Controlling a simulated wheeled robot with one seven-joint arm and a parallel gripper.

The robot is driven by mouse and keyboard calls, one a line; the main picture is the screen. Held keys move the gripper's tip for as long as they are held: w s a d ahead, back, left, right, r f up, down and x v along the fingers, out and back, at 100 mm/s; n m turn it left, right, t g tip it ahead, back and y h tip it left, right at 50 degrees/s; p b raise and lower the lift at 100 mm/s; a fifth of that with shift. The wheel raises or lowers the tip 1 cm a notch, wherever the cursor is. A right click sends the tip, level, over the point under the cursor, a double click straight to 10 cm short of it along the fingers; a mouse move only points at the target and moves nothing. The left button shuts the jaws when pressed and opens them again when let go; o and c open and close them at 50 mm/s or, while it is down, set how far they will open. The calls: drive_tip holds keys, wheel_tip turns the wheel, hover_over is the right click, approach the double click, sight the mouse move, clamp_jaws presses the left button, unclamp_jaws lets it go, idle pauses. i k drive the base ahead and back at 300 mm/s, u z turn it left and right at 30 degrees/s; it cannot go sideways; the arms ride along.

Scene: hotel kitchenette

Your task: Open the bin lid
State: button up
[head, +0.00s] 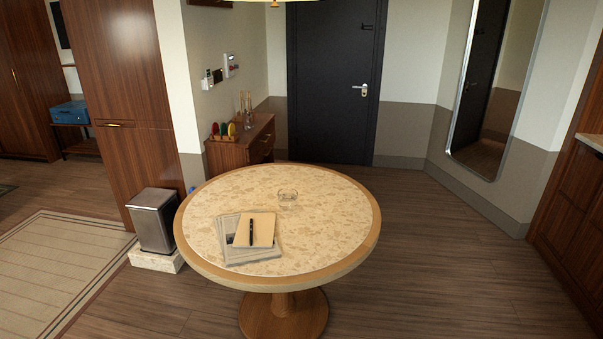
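The bin (153,226) is a dark grey metallic box at the left of the head view, on a low pale stone block (156,260) beside a wooden cabinet. Its lid (155,198) is on top and looks shut. The round table partly overlaps the bin's right side. My gripper is not in this view.
A round stone-topped table (330,215) stands between me and the far door (335,80). A striped rug (50,265) lies left of the bin. Floor at right is clear.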

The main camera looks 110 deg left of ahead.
sight(153, 198)
drive_tip(key=z, duration=0.8)
drive_tip(key=k, duration=1.05)
drive_tip(key=z, duration=1.35)
drive_tip(key=i, duration=0.65)
drive_tip(key=z, duration=1.3)
drive_tip(key=i, duration=0.9)
drive_tip(key=z, duration=1.6)
drive_tip(key=i, duration=1.5)
drive_tip(key=z, duration=0.8)
drive_tip(key=i, duration=1.55)
drive_tip(key=z, duration=0.8)
drive_tip(key=i, duration=1.75)
drive_tip(key=z, duration=1.65)
drive_tip(key=i, duration=1.45)
drive_tip(key=z, duration=0.8)
